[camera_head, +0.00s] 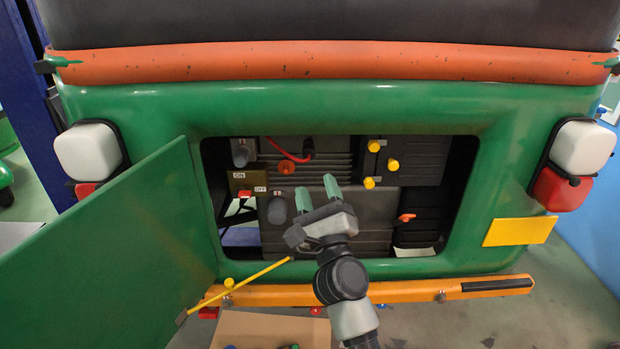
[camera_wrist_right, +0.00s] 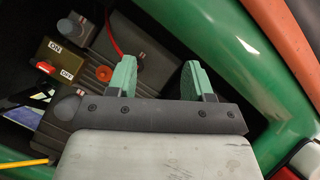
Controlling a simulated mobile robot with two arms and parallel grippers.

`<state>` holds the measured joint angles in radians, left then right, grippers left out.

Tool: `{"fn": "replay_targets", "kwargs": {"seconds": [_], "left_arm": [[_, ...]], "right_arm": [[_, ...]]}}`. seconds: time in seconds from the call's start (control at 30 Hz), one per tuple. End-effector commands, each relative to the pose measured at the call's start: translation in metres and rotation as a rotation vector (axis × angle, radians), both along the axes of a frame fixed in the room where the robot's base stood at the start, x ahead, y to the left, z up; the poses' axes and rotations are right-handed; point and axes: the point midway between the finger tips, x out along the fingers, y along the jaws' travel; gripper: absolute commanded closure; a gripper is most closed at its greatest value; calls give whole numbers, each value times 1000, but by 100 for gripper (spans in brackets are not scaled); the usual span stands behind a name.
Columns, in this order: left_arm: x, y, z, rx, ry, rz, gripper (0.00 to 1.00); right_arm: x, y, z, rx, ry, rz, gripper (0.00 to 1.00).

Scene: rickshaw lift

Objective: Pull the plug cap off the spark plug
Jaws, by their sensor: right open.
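A red lead (camera_head: 290,157) curves across the ribbed dark engine block inside the open rear bay. It also shows in the wrist view (camera_wrist_right: 113,38), running down to the block. I cannot clearly tell the plug cap from the lead's end, and the spark plug itself is not visible. My right gripper (camera_head: 317,193) has green fingers spread apart with nothing between them. It is in front of the engine, below the lead. The open fingers also show in the wrist view (camera_wrist_right: 158,78), to the right of the lead. My left gripper is not in view.
A round red-orange knob (camera_head: 287,167) sits near the lead. An ON/OFF box (camera_head: 240,184) is left of it. Yellow knobs (camera_head: 393,164) are at the right. The green hatch door (camera_head: 120,250) hangs open left, with a yellow rod (camera_head: 240,285) near it. Green body panels frame the bay.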

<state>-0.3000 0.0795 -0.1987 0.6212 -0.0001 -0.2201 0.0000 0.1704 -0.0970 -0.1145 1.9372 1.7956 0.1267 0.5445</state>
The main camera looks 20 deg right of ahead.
Motion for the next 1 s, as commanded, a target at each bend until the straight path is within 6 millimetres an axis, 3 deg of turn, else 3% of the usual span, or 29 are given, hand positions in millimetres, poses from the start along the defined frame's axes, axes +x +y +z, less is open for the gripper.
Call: {"fn": "replay_targets", "kwargs": {"seconds": [0.1,0.3,0.57,1.0], "left_arm": [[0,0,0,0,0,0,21],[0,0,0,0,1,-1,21],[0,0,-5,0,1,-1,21],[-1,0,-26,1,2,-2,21]], "right_arm": [[38,-17,-1,430,95,-2,49],[72,-14,-20,852,264,14,49],[87,-12,-27,943,316,18,49],[142,-29,-27,939,314,17,49]]}}
